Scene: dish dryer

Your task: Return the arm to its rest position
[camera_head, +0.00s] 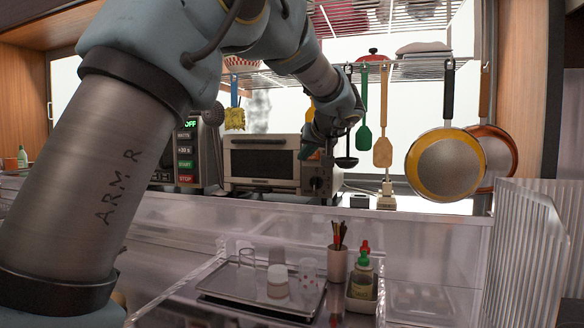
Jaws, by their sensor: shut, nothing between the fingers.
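My arm (110,165) rises from the lower left, bends across the top of the head view and comes down near the middle. My gripper (308,151) is at its end, in front of the right side of the toaster oven (262,158). It is small and dark in the picture, points down and to the left, and is shut with nothing seen in it. Whether it touches the oven cannot be told from this view.
Utensils, including a green spatula (363,138), and a yellow-rimmed pan (446,165) hang right of my gripper from a wire shelf (410,68). A microwave (188,160) stands left. Below, a tray (215,290) holds cups, beside a green-capped bottle (362,282).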

